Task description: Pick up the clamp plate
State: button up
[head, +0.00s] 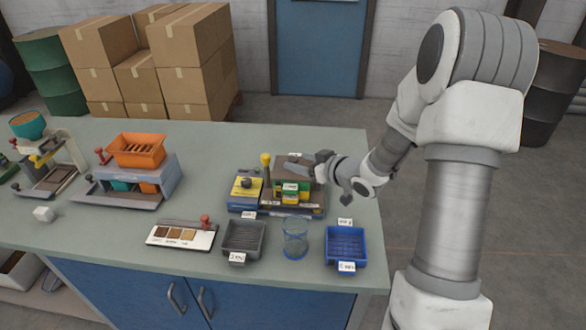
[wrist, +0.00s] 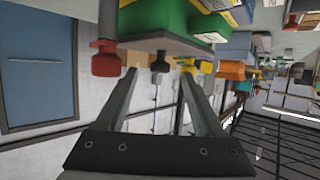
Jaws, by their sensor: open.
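I cannot tell for sure which part is the clamp plate. The likeliest is the yellow plate with a dark knob (head: 247,184), lying on a low block at the left of the filler station. My gripper (head: 298,165) is over the back of that station, to the right of the yellow plate and apart from it. In the wrist view my gripper (wrist: 158,78) is open, with nothing held between its fingers. A dark knob (wrist: 160,66) shows beyond the fingertips. A green block (head: 290,187) with yellow parts stands in the middle of the station; the labels are too small to read.
A yellow-topped post (head: 265,160) stands close left of my gripper. In front are a grey tray (head: 244,238), a clear beaker (head: 295,238) and a blue tray (head: 346,246). An orange hopper (head: 136,150) is further left. The bench between hopper and station is mostly clear.

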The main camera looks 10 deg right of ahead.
aim_at(294, 159)
jog(key=shift+x, duration=2)
grip_shut()
jog(key=shift+r, duration=0.1)
